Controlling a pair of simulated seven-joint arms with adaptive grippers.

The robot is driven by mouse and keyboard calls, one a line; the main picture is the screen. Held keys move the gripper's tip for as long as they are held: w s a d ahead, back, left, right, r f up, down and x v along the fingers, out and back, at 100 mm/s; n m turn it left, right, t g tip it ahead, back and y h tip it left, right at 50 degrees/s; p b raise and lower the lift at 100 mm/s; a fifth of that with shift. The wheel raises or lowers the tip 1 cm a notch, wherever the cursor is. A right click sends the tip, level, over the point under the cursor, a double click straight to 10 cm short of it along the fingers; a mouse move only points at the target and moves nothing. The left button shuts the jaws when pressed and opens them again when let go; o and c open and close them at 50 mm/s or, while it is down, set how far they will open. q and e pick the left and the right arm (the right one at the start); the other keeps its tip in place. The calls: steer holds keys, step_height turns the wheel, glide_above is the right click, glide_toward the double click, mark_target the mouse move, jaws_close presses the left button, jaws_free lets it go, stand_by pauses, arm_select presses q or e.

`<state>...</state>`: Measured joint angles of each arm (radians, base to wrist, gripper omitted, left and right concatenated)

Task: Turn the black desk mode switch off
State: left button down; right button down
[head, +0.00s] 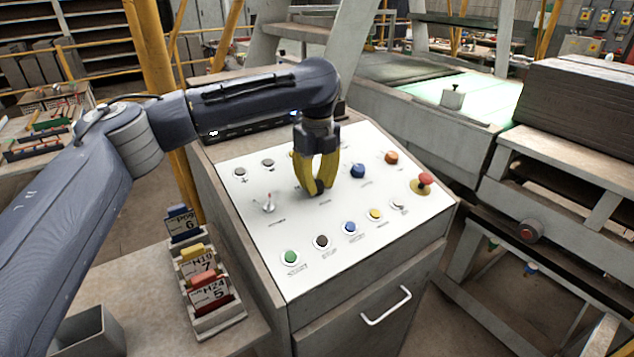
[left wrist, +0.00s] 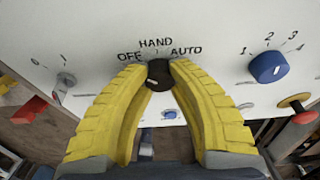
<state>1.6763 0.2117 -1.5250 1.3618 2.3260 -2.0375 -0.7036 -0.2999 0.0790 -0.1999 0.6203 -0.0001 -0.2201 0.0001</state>
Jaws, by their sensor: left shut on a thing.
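The black desk mode switch (left wrist: 160,74) is a round knob on the white sloping panel, under the labels OFF, HAND and AUTO. My left gripper (left wrist: 160,70) has yellow fingers and is shut on the knob, one fingertip on each side. A small pale mark shows on the knob, but I cannot tell for certain which label it points to. My right gripper is not in view.
A blue knob (head: 358,171), an orange button (head: 391,158) and a red mushroom button (head: 425,180) lie to the right. Several coloured buttons, including a green one (head: 291,257), line the front. A card rack (head: 208,290) stands beside the desk.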

mark_target(316, 183)
arm_select(q)
steer(key=shift+w+a+r, duration=0.1)
steer(key=shift+w+a, duration=0.05)
steer(key=c, duration=1)
jaws_free()
step_height(316, 183, up, 12)
